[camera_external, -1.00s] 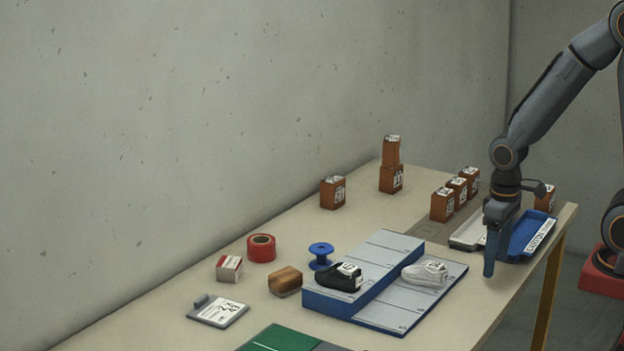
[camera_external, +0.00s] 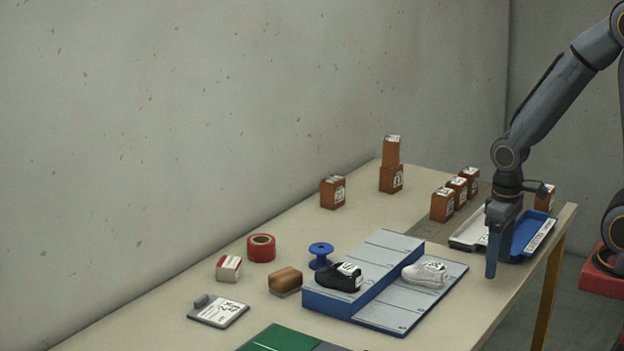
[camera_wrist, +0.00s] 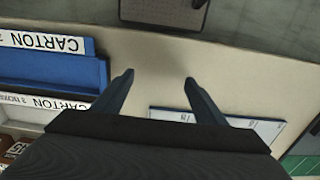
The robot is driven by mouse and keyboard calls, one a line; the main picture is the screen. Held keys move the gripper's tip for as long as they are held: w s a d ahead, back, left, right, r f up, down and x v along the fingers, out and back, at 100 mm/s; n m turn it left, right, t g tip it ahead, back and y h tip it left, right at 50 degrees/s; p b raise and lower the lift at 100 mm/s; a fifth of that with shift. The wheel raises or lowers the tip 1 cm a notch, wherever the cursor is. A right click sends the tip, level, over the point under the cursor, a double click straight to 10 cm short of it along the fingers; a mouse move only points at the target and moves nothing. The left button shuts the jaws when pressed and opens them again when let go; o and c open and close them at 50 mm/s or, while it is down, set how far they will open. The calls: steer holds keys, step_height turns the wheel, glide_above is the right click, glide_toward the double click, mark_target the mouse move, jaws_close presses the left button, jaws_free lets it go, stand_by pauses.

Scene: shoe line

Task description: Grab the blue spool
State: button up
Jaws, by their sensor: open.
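The blue spool (camera_external: 320,256) stands upright on the table behind the stepped blue-and-grey rack, near its left end. It is not visible in the wrist view. My gripper (camera_external: 491,270) points down over the right front part of the table, beside the blue carton tray and well to the right of the spool. In the wrist view my gripper (camera_wrist: 159,78) has its two fingers apart with nothing between them.
A black shoe (camera_external: 341,277) and a white shoe (camera_external: 425,272) sit on the rack (camera_external: 385,253). A red tape roll (camera_external: 261,248) and a brown block (camera_external: 285,281) stand left of the spool. The carton tray (camera_external: 531,238) is beside my gripper. Several orange boxes stand behind.

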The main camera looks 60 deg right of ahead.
mark_target(322, 248)
steer(key=w+a+r+m+p, duration=0.1)
steer(key=w+m, duration=0.2)
steer(key=w, duration=0.3)
steer(key=w+a+r+m+y+p, duration=0.1)
steer(key=w+a+r+m, duration=0.1)
steer(key=w, duration=0.4)
steer(key=w+a+r+m+p, duration=0.1)
steer(key=w+m+p, duration=0.1)
steer(key=w+m, duration=0.3)
steer(key=shift+w+a+r+y, duration=0.1)
steer(key=shift+w+a+y, duration=0.1)
steer(key=shift+w, duration=0.3)
steer(key=shift+w+a+r+y, duration=0.1)
steer(key=shift+w+a+y, duration=0.1)
steer(key=shift+w, duration=0.25)
steer(key=w+a+m+t+y+p, duration=0.15)
steer(key=w+a+m+p, duration=0.35)
steer(key=w+m, duration=0.9)
steer(key=shift+w+a+f+n+y+p, duration=0.2)
steer(key=shift+w+a+f+n, duration=0.25)
steer(key=shift+w+a+f, duration=0.55)
steer(key=shift+w+a+f+n+y+p, duration=0.1)
steer(key=shift+w+a+f+n+p, duration=0.35)
steer(key=shift+f, duration=0.75)
steer(key=shift+w+a+f+n+y+p, duration=0.15)
steer(key=shift+w+a+f+n, duration=0.35)
steer(key=shift+w+a+f, duration=0.6)
steer(key=c, duration=1.1)
steer(key=shift+r, duration=0.15)
